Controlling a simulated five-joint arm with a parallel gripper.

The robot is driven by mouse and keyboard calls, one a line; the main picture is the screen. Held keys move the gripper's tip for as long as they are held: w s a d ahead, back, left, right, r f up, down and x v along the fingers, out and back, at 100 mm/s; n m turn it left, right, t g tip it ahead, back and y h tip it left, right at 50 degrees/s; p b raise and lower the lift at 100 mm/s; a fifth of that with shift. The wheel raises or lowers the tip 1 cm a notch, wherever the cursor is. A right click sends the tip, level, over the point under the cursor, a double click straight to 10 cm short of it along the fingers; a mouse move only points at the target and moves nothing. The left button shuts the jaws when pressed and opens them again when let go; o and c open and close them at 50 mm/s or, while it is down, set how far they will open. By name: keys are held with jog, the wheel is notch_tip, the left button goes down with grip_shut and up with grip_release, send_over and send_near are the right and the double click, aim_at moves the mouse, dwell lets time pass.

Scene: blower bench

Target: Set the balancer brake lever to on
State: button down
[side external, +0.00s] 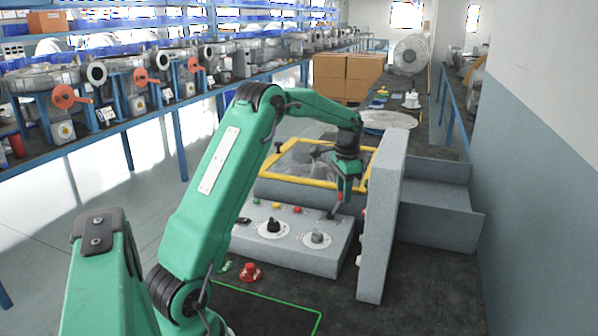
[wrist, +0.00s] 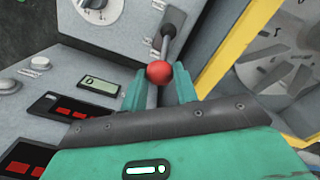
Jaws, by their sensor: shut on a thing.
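The brake lever in the wrist view is a metal rod (wrist: 164,46) with a red ball knob (wrist: 159,72), rising from a dark slot on the grey console. My gripper (wrist: 159,84) is shut on the red knob, with one green finger on each side of it. In the side external view my gripper (side external: 345,190) reaches down to the right part of the sloped console (side external: 285,250), at the lever. The lever is small there and partly hidden by the fingers. I cannot read any on or off marking beside it.
A yellow-framed window (side external: 291,142) lies behind the console, and a tall grey panel (side external: 383,220) stands close to the right of my gripper. The console also bears a black rotary knob (side external: 273,226) and a grey knob (side external: 317,237). A red button (side external: 250,272) stands in front.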

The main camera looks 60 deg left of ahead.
jog(key=shift+w+d+f, duration=0.4)
jog(key=shift+d, duration=0.15)
jog(key=shift+f, duration=0.1)
jog(key=c, duration=1.1)
grip_release()
jog(key=shift+a+r, duration=0.1)
jog(key=shift+r, duration=0.15)
jog(key=shift+r, duration=3.75)
